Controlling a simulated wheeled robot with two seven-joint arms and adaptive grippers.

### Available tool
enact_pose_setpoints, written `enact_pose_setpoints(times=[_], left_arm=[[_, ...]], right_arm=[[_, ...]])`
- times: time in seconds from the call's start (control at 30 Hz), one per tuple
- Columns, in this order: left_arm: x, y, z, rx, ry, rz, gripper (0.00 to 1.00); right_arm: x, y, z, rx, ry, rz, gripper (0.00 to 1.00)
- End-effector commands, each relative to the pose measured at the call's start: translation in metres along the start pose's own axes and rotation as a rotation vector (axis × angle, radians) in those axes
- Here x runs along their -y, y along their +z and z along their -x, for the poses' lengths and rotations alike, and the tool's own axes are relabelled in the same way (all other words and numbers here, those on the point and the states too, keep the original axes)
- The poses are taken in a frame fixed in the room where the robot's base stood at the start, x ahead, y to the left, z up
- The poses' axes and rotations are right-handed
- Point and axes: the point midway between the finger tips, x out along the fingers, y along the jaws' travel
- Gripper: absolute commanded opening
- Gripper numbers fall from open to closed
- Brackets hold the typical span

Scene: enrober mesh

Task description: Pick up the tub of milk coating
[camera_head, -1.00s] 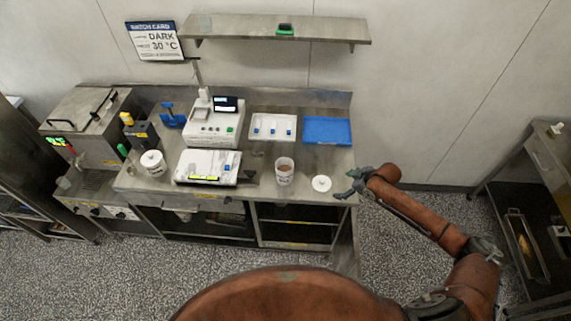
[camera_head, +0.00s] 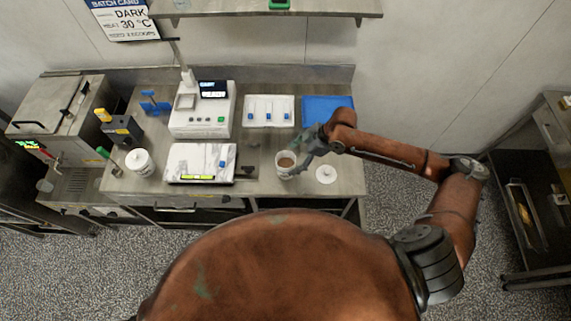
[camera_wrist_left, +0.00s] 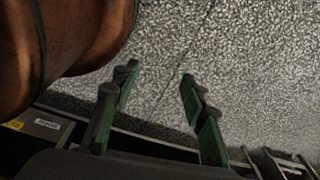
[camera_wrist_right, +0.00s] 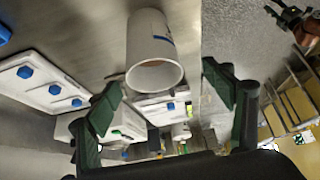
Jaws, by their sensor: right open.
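An open white tub (camera_head: 286,164) with brown contents stands upright on the steel bench, right of the scale. My right gripper (camera_head: 303,152) is open at its right side. In the right wrist view, the white tub (camera_wrist_right: 150,50) shows just beyond and between the spread fingers (camera_wrist_right: 166,82); I cannot tell whether they touch it. A second white tub (camera_head: 139,162), closed, stands at the bench's left. I cannot read either label. My left gripper (camera_wrist_left: 160,78) is open and empty over the floor in the left wrist view, and out of the head view.
A white lid (camera_head: 326,175) lies right of the open tub. The scale (camera_head: 200,163) is at its left. A white tray (camera_head: 269,111) and blue tray (camera_head: 327,105) lie behind. A shelf (camera_head: 330,8) hangs above the bench.

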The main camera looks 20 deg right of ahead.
Motion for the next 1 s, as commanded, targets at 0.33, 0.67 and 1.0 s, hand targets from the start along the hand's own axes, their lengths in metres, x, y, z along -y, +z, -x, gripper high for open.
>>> enact_pose_setpoints(times=[0.33,0.67,1.0], left_arm=[[0.000,0.009,0.013,0.013,0.001,0.001,0.40],[0.002,-0.018,0.013,-0.022,-0.001,-0.004,0.40],[0.000,0.005,0.013,0.007,0.000,0.001,0.40]], right_arm=[[-0.005,-0.002,-0.047,-0.001,-0.001,-0.001,0.75],[-0.005,-0.003,-0.053,-0.001,0.000,0.003,0.74],[-0.005,-0.003,-0.053,-0.001,0.000,0.002,0.51]])
